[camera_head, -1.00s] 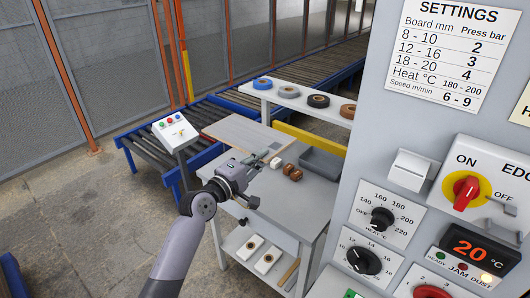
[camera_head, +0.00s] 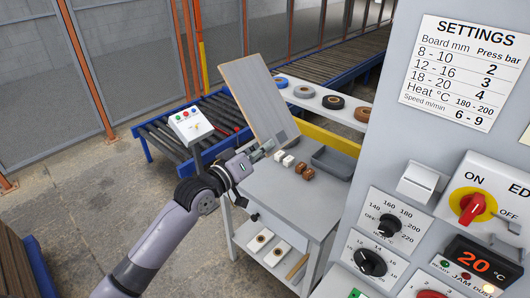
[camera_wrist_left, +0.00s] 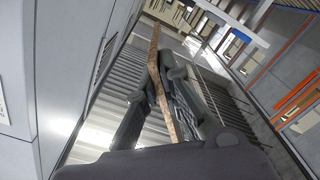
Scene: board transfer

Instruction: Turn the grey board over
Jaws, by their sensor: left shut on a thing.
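The grey board (camera_head: 255,92) is held up off the table, tilted steeply, with its broad grey face towards the head camera and a darker patch near its lower right corner. My left gripper (camera_head: 262,152) is shut on the board's lower edge. In the left wrist view the board (camera_wrist_left: 154,48) shows edge-on as a thin brown strip between the fingers of my left gripper (camera_wrist_left: 165,85). The far side of the board is hidden in the head view. My right gripper is not in view.
The grey table (camera_head: 290,195) holds small white and brown blocks (camera_head: 303,169) and a dark grey tray (camera_head: 333,162). A shelf (camera_head: 300,98) behind carries several tape rolls. A control box (camera_head: 187,122) and roller conveyor (camera_head: 165,145) stand left. The machine panel (camera_head: 400,160) fills the right.

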